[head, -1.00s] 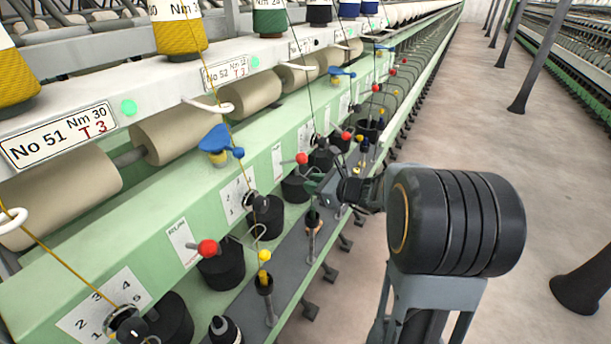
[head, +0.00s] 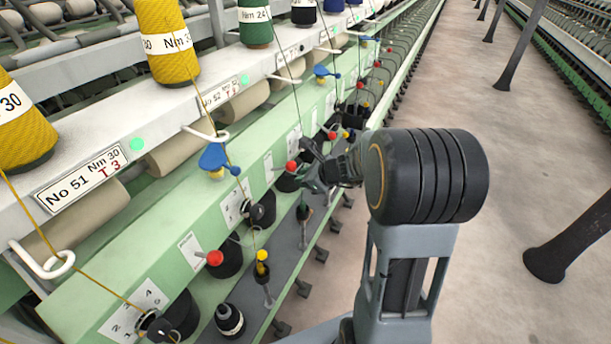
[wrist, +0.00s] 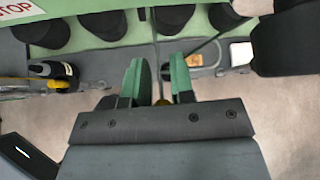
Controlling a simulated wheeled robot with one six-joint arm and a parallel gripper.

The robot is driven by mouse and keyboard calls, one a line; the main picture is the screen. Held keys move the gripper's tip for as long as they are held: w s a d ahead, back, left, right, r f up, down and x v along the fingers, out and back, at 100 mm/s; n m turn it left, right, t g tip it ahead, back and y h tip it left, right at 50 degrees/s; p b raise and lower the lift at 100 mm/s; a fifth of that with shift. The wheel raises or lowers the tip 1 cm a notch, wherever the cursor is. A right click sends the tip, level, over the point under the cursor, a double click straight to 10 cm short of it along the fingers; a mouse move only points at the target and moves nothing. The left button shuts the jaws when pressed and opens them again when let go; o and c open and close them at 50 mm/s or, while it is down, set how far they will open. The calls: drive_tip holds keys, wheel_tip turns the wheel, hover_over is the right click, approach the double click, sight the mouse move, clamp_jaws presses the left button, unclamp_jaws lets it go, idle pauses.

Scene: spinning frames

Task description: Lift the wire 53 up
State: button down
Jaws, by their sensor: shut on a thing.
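My gripper (head: 312,178) is beside the green machine front, near a red knob (head: 291,166) and above the grey lower rail. In the wrist view its two green fingers (wrist: 157,80) stand a small gap apart. A thin dark wire (wrist: 155,40) runs down between them, and I take it to be wire 53. The gripper is shut on it. The part at the fingertips is too small to make out. A dark thread (head: 291,85) runs from the green spool (head: 254,16) down toward the gripper.
A red knob (head: 215,258), a yellow-topped spindle (head: 262,268) and a black bobbin (head: 230,320) are nearer me. Black cylinders (wrist: 110,28) line the machine front in the wrist view. The aisle floor (head: 510,130) is clear, with dark posts (head: 548,262) at right.

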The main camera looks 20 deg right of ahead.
drive_tip(key=shift+r, duration=0.1)
drive_tip(key=c, duration=1)
unclamp_jaws()
drive_tip(key=b+v, duration=0.1)
drive_tip(key=v, duration=1.2)
drive_tip(key=shift+s+d+r, duration=0.2)
drive_tip(key=shift+s, duration=0.05)
drive_tip(key=s+a+f+n+g+h, duration=0.2)
drive_tip(key=s+f+n+g, duration=0.3)
drive_tip(key=n, duration=0.7)
drive_tip(key=s+a+n+h, duration=0.1)
drive_tip(key=s+a+n, duration=0.1)
drive_tip(key=a+n, duration=0.1)
drive_tip(key=s+a+r+n+h+b, duration=0.1)
drive_tip(key=s+a+n, duration=0.1)
drive_tip(key=n, duration=0.4)
drive_tip(key=s+a+n+t+h+b, duration=0.1)
drive_tip(key=s+a+n, duration=0.2)
drive_tip(key=n, duration=0.2)
drive_tip(key=shift+a+r+h, duration=0.3)
drive_tip(key=shift+r+h, duration=0.05)
drive_tip(key=shift+h, duration=0.05)
